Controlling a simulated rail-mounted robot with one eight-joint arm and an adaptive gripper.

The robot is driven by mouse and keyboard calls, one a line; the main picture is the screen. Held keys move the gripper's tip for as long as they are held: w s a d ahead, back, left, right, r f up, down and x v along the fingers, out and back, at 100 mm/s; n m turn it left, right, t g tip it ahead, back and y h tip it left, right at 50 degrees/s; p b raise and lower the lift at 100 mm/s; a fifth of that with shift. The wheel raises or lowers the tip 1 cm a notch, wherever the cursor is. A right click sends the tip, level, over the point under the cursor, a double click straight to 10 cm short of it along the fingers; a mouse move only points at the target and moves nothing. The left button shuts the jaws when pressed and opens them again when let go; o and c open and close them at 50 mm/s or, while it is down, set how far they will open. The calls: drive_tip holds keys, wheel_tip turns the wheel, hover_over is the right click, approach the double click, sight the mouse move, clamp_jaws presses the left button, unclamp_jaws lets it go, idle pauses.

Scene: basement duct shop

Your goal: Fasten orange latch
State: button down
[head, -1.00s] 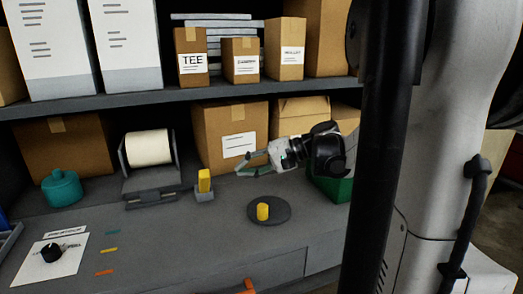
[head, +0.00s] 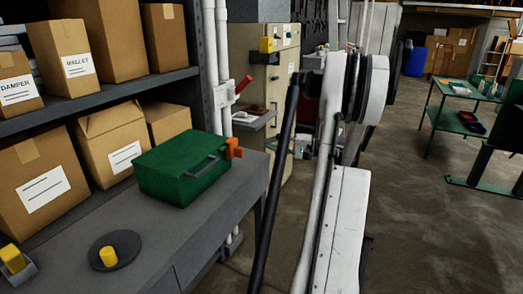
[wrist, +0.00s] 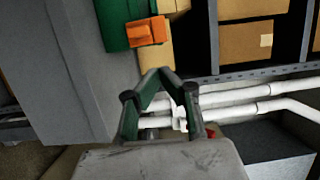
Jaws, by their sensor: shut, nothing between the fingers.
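The orange latch (head: 233,148) is on the right end of the green box (head: 165,180), which stands on the grey bench. It sticks out from the box, but I cannot tell its exact position. In the wrist view the orange latch (wrist: 146,31) is ahead of the fingertips, apart from them, beside part of the green box (wrist: 112,24). My gripper (wrist: 158,74) is shut and empty, its fingertips together. In the head view the gripper is mostly hidden by my arm, right of the bench end.
White pipes (head: 222,70) with a red-handled valve (head: 243,84) stand behind the bench end, beside a beige cabinet (head: 270,100). The pipes (wrist: 225,98) cross near my fingers in the wrist view. A round dark disc (head: 128,252) with a yellow piece lies on the bench.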

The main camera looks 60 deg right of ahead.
sight(236, 149)
drive_tip(key=shift+h, duration=0.4)
drive_tip(key=s+d+f, duration=0.2)
drive_tip(key=shift+s+d+f, duration=0.2)
drive_tip(key=shift+d+f, duration=0.05)
drive_tip(key=shift+f, duration=0.1)
drive_tip(key=x, duration=1)
drive_tip(key=a, duration=0.3)
drive_tip(key=shift+s+a+r, duration=0.1)
drive_tip(key=shift+a, duration=0.4)
